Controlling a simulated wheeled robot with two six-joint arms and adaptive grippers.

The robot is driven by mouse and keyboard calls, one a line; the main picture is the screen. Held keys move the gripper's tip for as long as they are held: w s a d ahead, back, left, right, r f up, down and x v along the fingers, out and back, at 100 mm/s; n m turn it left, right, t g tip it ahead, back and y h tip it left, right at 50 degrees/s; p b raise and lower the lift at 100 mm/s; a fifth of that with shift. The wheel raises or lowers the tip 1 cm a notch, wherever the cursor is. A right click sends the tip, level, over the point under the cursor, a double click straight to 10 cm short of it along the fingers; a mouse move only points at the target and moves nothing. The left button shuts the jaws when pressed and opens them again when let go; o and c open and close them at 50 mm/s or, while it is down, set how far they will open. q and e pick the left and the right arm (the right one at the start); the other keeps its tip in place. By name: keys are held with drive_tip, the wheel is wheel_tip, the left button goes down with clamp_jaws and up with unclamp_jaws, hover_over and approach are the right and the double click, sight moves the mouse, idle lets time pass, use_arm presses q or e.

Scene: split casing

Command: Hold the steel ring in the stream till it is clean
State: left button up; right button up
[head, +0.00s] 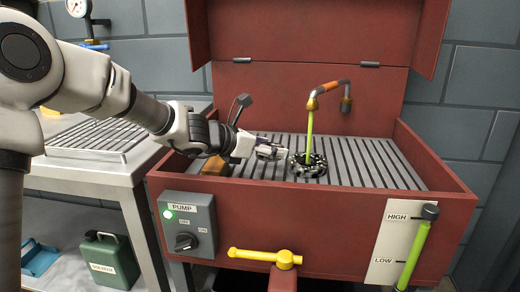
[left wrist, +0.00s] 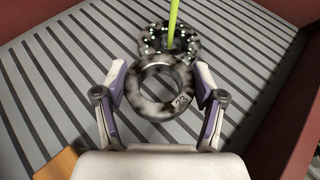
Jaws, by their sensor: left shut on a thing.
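My left gripper (head: 270,150) is low over the slatted floor of the red washing tub and shut on the steel ring. In the left wrist view the steel ring (left wrist: 137,90) sits between the two fingers (left wrist: 161,82), grey with dark smudges and a small number mark on its near right side. The yellow-green stream (head: 309,128) falls from the spout (head: 313,102) just beyond the ring. It lands on a dark round piece with light spots (head: 308,166), not on the held ring. My right gripper is not in view.
The red tub (head: 330,225) has raised walls and an open lid (head: 310,90). A pump switch box (head: 187,224) with a green light and a yellow valve handle (head: 265,256) are on the front. A brown block (head: 215,167) lies by the tub's left side. The slats (head: 375,165) on the right are clear.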

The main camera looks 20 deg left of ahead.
use_arm(q)
drive_tip(key=shift+w+d+r+p+x, duration=0.15)
drive_tip(key=shift+r+p+x, duration=0.15)
drive_tip(key=shift+x, duration=1.35)
drive_tip(key=shift+w+r+p+x, duration=0.1)
drive_tip(key=shift+r+p+x, duration=0.25)
drive_tip(key=shift+x, duration=1.3)
drive_tip(key=shift+w+d+r+p+x, duration=0.15)
drive_tip(key=shift+r+x, duration=0.25)
drive_tip(key=shift+x, duration=1.25)
drive_tip(key=shift+s+d+f+b, duration=0.1)
drive_tip(key=shift+s+d+b, duration=0.1)
drive_tip(key=shift+b, duration=0.2)
drive_tip(key=shift+s+d, duration=0.15)
drive_tip(key=shift+d, duration=0.1)
drive_tip(key=shift+a, duration=0.1)
drive_tip(key=shift+w+a, duration=0.3)
drive_tip(key=shift+a, duration=0.2)
drive_tip(key=shift+d, duration=0.1)
